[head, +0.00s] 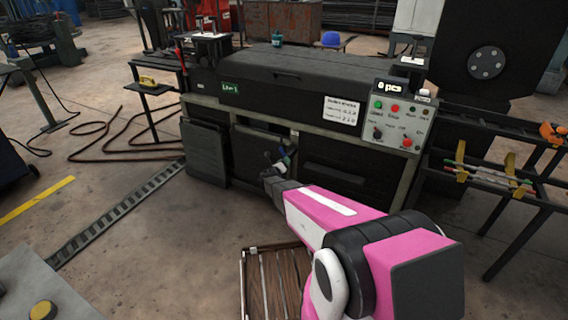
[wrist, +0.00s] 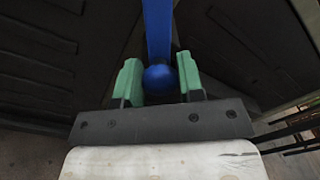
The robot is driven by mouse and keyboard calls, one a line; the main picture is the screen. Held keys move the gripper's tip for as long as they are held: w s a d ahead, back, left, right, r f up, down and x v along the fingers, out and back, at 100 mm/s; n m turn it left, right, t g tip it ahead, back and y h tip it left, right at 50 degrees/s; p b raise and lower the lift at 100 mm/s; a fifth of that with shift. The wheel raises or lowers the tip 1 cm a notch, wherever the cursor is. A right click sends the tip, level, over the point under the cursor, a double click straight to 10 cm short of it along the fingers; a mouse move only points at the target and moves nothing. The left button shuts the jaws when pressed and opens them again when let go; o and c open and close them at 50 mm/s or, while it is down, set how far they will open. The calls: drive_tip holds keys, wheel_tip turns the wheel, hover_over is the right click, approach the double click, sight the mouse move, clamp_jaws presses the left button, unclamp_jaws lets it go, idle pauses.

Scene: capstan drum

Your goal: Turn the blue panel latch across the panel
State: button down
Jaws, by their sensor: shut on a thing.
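The blue panel latch (wrist: 158,35) shows in the wrist view as a straight blue bar with a round ball end (wrist: 160,78). The bar runs up to the top edge of that view. My gripper (wrist: 160,80) has green fingers on either side of the ball and is shut on it. In the head view my gripper (head: 281,160) is at the front panels of the dark machine, low and near the middle. The latch is mostly hidden there by my gripper and arm, and its pivot is not clear in either view.
The dark machine (head: 300,75) carries a control box (head: 397,117) with buttons at its right. A slatted wooden pallet (head: 268,285) lies on the floor beside my arm. A rack (head: 500,185) with rods stands at the right. Hoses (head: 95,135) lie on the floor at the left.

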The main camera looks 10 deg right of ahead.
drive_tip(key=n, duration=0.5)
drive_tip(key=shift+n, duration=0.4)
drive_tip(key=n, duration=0.5)
drive_tip(key=shift+f+n, duration=0.1)
drive_tip(key=shift+n, duration=0.3)
drive_tip(key=c, duration=0.7)
unclamp_jaws()
drive_tip(key=shift+c, duration=0.2)
drive_tip(key=shift+a, duration=0.1)
drive_tip(key=v, duration=1)
drive_tip(key=shift+s, duration=0.35)
drive_tip(key=shift+a, duration=0.15)
